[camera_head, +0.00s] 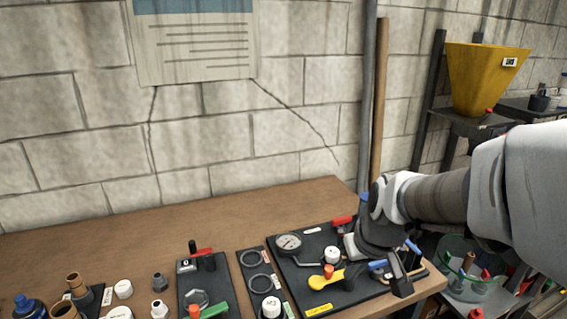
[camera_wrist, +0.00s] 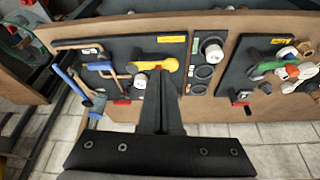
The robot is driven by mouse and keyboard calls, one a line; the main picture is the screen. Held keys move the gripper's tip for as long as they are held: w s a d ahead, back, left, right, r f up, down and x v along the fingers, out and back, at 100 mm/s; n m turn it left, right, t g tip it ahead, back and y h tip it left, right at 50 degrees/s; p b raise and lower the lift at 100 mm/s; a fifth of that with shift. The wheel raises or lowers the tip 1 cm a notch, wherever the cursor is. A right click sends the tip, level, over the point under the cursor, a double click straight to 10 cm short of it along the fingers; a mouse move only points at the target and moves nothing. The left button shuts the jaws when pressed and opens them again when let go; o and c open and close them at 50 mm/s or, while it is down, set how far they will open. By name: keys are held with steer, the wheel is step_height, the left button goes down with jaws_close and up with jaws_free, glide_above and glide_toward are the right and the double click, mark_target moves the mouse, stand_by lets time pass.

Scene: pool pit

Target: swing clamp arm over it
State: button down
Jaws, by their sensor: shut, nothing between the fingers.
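A yellow arm with an orange knob (camera_head: 326,277) lies on the large black board (camera_head: 300,296), beside a small white-topped cap (camera_head: 332,255); I cannot tell for certain that it is the clamp arm. In the wrist view the yellow arm (camera_wrist: 157,66) and white cap (camera_wrist: 140,80) lie close to my fingertips. My gripper (camera_wrist: 161,75) is shut and empty, its fingers pointing at the yellow arm. In the head view my gripper (camera_head: 360,250) is over the board's right part and hides some of it. Contact cannot be told.
The board also carries a gauge (camera_head: 288,244), a red handle (camera_head: 342,221) and blue-handled parts (camera_head: 378,264). A strip with rings (camera_head: 259,283) and a smaller board with a red lever (camera_head: 202,252) lie to the left. The table's back left (camera_head: 100,248) is clear.

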steer(key=shift+f, duration=0.1)
steer(key=w+a+f, duration=0.1)
steer(key=w+f, duration=0.6)
steer(key=f, duration=0.2)
steer(key=shift+w+f+b, duration=0.15)
steer(key=shift+w+b, duration=0.1)
steer(key=shift+b, duration=0.15)
